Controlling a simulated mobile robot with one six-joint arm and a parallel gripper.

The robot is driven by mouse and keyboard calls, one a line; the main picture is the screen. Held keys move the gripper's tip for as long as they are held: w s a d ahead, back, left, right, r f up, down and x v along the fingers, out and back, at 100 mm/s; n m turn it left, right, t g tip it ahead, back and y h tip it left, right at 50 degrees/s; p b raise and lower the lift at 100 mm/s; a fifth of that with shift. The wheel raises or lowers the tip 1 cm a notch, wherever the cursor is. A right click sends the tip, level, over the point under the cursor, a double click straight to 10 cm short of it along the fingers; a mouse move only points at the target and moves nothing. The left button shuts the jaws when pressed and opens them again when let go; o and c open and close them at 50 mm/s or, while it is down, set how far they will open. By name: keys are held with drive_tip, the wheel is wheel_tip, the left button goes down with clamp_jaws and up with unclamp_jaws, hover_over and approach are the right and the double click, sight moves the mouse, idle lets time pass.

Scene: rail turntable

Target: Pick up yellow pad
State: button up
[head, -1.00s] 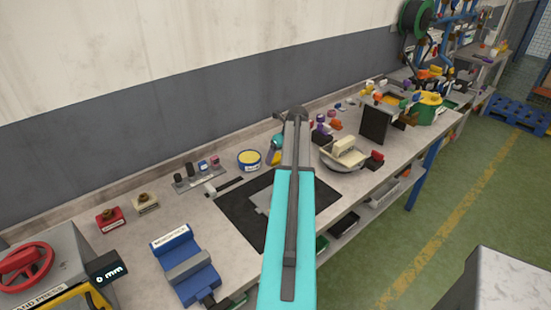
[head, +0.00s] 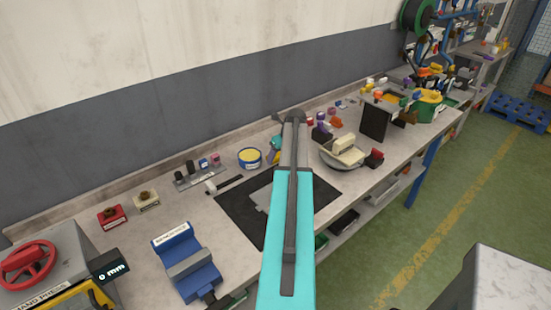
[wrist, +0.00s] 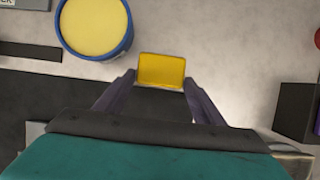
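The yellow pad (wrist: 161,71) is a small rectangular piece in the upper middle of the wrist view. It lies between the fingertips of my gripper (wrist: 160,79), with a finger along its left and right sides. The fingers look closed against it, though the contact itself is hard to see. A dark area lies just below the pad between the fingers.
A blue tin with a yellow top (head: 250,158) stands close by, also in the wrist view (wrist: 94,25). A dark mat (head: 235,207), a blue vise (head: 186,260), a bowl (head: 343,163) and a dark upright panel (head: 375,122) crowd the bench. Green floor lies to the right.

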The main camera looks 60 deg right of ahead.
drive_tip(key=c, duration=0.6)
drive_tip(key=shift+r, duration=0.1)
wheel_tip(320, 180, up, 10)
drive_tip(key=b, duration=0.3)
idle(0.3)
idle(0.4)
drive_tip(key=shift+o, duration=0.9)
drive_tip(key=shift+c, duration=0.4)
drive_tip(key=shift+s, duration=0.1)
